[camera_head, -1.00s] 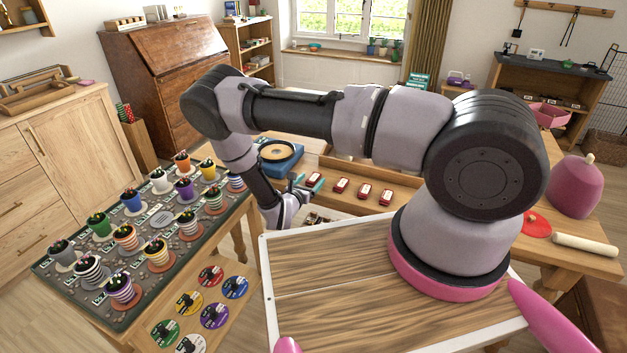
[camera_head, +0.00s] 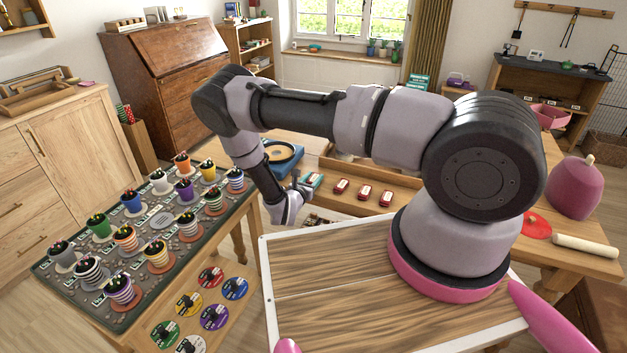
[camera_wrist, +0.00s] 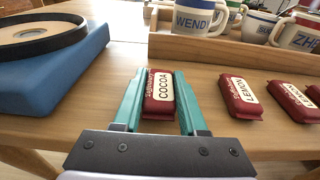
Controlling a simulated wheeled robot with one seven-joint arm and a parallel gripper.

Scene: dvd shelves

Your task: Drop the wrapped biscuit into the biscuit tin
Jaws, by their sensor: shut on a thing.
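My gripper (camera_wrist: 158,103) has its teal fingers shut on a red wrapped biscuit labelled COCOA (camera_wrist: 160,92). In the head view, my gripper (camera_head: 312,181) is at the left end of a row of red packets on the wooden table. I cannot tell whether the held biscuit is touching the table. I cannot make out a biscuit tin for sure in either view.
A blue box with a black-rimmed round top (camera_wrist: 60,68) stands left of my gripper. A wooden tray (camera_wrist: 185,46) with name-printed mugs (camera_wrist: 198,16) stands behind the packets. A bench with potted plants (camera_head: 162,219) is at left in the head view. Bare table lies between box and packets.

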